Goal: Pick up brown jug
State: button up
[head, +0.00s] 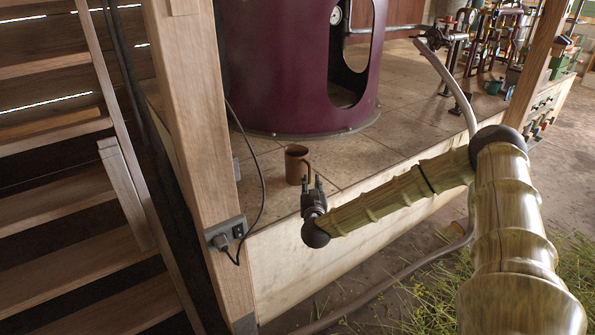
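The brown jug (296,163) stands upright on the tiled platform, in front of the large purple vessel. Its handle shows on its right side. My gripper (312,186) is at the jug's lower right, at the end of my arm, which reaches in from the right. Two thin fingers point up with a gap between them. The fingers overlap the jug's right edge and handle in the picture; I cannot tell whether they touch it. Nothing shows clearly between the fingers.
The purple vessel (290,60) stands behind the jug. A wooden post (205,120) with a socket and a hanging black cable (258,170) is to the left. Wooden stairs (60,215) fill the far left. A grey hose (445,72) and equipment are at the back right. The platform's tiles (385,135) are clear right of the jug.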

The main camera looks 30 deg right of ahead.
aim_at(310, 175)
jog(key=shift+b+x, duration=0.6)
jog(key=shift+x, duration=2.3)
jog(key=shift+w+a+r, duration=0.1)
jog(key=shift+a+r, duration=0.1)
jog(key=shift+c, duration=0.5)
grip_shut()
